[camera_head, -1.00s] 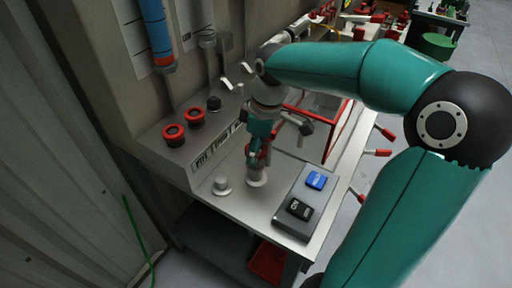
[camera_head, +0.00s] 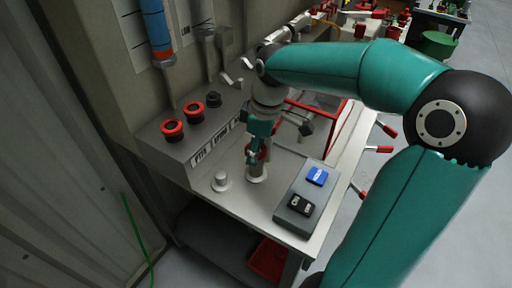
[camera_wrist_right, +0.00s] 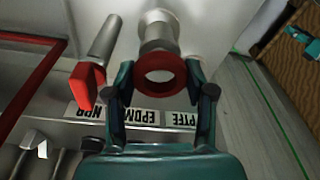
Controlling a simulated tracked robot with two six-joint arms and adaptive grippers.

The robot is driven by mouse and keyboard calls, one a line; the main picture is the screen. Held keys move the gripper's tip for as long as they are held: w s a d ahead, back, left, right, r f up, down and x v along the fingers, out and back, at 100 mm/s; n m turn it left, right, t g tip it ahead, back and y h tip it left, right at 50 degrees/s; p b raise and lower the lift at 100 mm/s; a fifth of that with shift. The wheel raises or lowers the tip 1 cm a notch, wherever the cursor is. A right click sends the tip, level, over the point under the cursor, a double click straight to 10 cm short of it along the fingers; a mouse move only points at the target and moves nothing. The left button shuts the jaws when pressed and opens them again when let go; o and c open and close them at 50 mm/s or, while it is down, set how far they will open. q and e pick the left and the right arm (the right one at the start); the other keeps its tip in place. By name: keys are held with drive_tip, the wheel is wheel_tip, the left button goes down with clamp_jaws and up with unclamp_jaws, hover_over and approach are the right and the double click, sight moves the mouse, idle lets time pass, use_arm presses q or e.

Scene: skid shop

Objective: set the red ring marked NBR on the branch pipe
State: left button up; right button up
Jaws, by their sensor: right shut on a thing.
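My right gripper (camera_head: 257,156) is shut on a red ring (camera_wrist_right: 161,74), which shows between the two fingers in the right wrist view. The ring's open hole faces that camera. The pale branch pipe (camera_wrist_right: 157,28) with a wide white flange stands just beyond the ring, roughly in line with it. In the head view the flanged foot of the branch pipe (camera_head: 257,176) shows right under the gripper. I cannot tell whether the ring touches the pipe or is around its end. No NBR mark is readable on the ring. My left gripper is not in view.
A short pale stub (camera_head: 221,182) and a box with blue and black parts (camera_head: 293,207) flank the gripper. A red-handled lever (camera_wrist_right: 87,85) is close by.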

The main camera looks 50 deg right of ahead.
drive_tip(key=shift+f, duration=0.25)
drive_tip(key=shift+f+b, duration=0.35)
drive_tip(key=shift+b, duration=0.2)
drive_tip(key=shift+f+b, duration=0.3)
drive_tip(key=shift+f, duration=0.1)
idle(0.6)
drive_tip(key=o, duration=1)
drive_tip(key=shift+c, duration=0.2)
drive_tip(key=o, duration=0.4)
drive_tip(key=shift+r, duration=0.1)
drive_tip(key=shift+d+r, duration=0.1)
